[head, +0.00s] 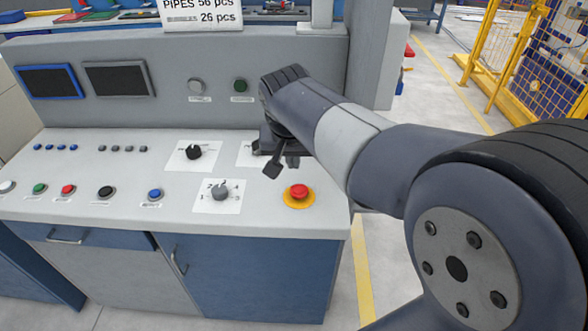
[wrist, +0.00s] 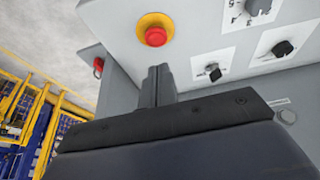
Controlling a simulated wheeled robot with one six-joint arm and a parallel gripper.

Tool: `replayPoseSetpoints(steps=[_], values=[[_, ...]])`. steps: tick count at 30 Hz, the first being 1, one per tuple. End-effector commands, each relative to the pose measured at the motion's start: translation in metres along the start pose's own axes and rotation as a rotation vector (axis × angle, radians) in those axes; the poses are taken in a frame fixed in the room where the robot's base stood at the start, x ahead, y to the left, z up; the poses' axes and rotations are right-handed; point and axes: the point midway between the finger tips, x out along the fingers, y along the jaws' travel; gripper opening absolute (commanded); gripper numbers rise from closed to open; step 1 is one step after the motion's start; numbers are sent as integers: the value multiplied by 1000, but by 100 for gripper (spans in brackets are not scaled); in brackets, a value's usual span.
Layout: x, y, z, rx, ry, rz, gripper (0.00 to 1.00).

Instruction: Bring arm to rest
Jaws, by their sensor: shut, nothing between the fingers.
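My gripper (head: 274,167) hangs from the end of my arm over the right part of the control console (head: 110,220). In the wrist view its fingers (wrist: 158,72) are together with nothing between them. The red emergency button (head: 299,191) on its yellow ring lies just below and to the right of the fingertips in the head view. It also shows above the fingers in the wrist view (wrist: 156,36). My gripper seems apart from the panel, though the exact gap is hard to tell. My arm hides part of the console's right side.
A rotary selector (head: 221,192) and a black knob (head: 194,152) sit left of my gripper. Several coloured buttons line the panel further left. Two dark screens (head: 115,78) are on the upright back panel. Yellow fencing (head: 490,50) stands at the right beyond open floor.

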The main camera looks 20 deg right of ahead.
Motion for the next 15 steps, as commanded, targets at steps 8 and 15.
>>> replayPoseSetpoints(steps=[8, 15], values=[[-8, 0, 0, 0, 0, 0, 0], [-7, 0, 0, 0, 0, 0, 0]])
